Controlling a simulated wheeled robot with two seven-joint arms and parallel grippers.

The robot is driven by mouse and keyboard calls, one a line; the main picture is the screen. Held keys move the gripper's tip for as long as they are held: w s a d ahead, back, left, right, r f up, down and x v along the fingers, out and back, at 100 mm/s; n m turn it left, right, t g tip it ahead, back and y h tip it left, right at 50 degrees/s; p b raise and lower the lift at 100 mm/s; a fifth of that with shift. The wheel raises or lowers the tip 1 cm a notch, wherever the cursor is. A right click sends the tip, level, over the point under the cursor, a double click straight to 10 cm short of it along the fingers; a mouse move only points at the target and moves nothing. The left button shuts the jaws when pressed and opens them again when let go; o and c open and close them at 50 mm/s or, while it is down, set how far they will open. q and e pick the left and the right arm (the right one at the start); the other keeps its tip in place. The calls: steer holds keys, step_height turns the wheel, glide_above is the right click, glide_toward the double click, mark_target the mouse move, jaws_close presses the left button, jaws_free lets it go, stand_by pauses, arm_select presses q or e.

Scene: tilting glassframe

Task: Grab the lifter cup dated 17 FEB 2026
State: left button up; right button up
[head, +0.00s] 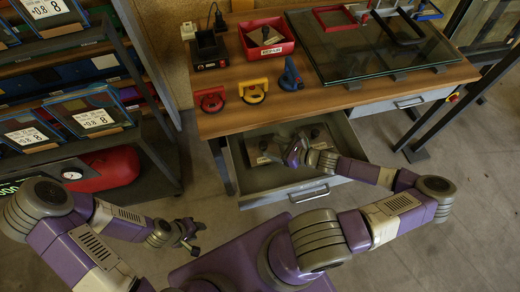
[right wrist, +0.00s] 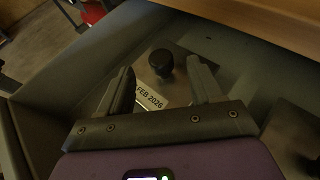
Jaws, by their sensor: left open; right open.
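In the right wrist view, a flat plate with a black knob (right wrist: 161,62) lies in the open drawer. A pale label (right wrist: 150,98) on it reads "FEB 2026"; the day is hidden by the left finger. My right gripper (right wrist: 161,82) is open, with its fingers on either side of the plate's middle; I cannot tell whether they touch it. In the head view the right gripper (head: 297,148) is down in the drawer (head: 288,187). My left gripper (head: 190,236) is open and empty above the floor. Red (head: 211,99), yellow (head: 253,91) and blue (head: 291,76) lifters stand on the tabletop, no dates legible.
A second dark plate (right wrist: 294,138) lies to the right in the drawer. The wooden tabletop (head: 330,98) overhangs the drawer's back. Glass panes (head: 375,55) and a red bin (head: 266,37) are on it. A rack (head: 70,100) stands at left.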

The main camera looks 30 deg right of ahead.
mark_target(264, 144)
steer(key=b+x, duration=0.3)
steer(key=x, duration=0.4)
steer(key=shift+w, duration=0.15)
steer(key=shift+r, duration=0.1)
jaws_close()
